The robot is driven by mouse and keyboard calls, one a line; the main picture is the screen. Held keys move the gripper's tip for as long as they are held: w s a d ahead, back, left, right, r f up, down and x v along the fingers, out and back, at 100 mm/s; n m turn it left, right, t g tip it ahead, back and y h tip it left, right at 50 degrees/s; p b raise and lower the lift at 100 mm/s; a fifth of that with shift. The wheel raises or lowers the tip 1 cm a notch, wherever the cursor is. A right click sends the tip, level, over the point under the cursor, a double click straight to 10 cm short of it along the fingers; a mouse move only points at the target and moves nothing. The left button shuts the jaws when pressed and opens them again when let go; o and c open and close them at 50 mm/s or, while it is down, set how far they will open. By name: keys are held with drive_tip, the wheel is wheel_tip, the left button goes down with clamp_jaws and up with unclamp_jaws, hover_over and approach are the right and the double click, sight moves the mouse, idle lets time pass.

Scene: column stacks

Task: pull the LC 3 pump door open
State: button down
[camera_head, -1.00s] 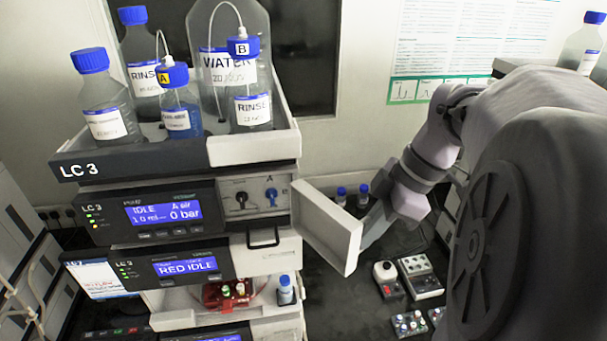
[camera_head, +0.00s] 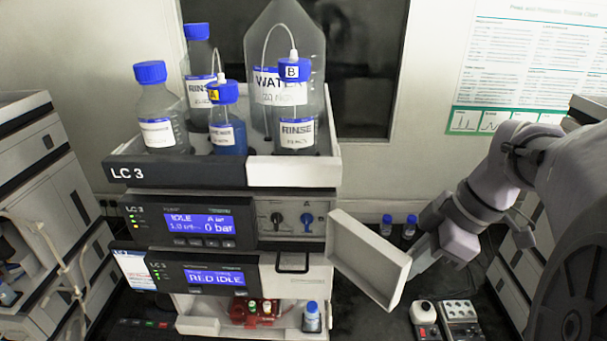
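The LC 3 pump door (camera_head: 368,258) is a white, shallow panel standing swung out to the right of the LC 3 pump module. The pump front (camera_head: 292,218) behind it is uncovered, showing a black knob and a blue knob marked A.
A tray (camera_head: 300,172) on top of the stack holds several bottles, with thin tubes in some. Below the pump is a second module (camera_head: 205,276) and an open bay with small vials. Small devices (camera_head: 440,318) stand on the dark bench at right. Another stack (camera_head: 45,190) stands at left.

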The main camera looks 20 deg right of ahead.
drive_tip(key=c, duration=1.7)
unclamp_jaws()
drive_tip(key=shift+a, duration=0.1)
drive_tip(key=shift+o, duration=0.6)
drive_tip(key=shift+w, duration=0.2)
drive_tip(key=p+v, duration=0.3)
drive_tip(key=v, duration=1.4)
drive_tip(key=shift+r, duration=0.2)
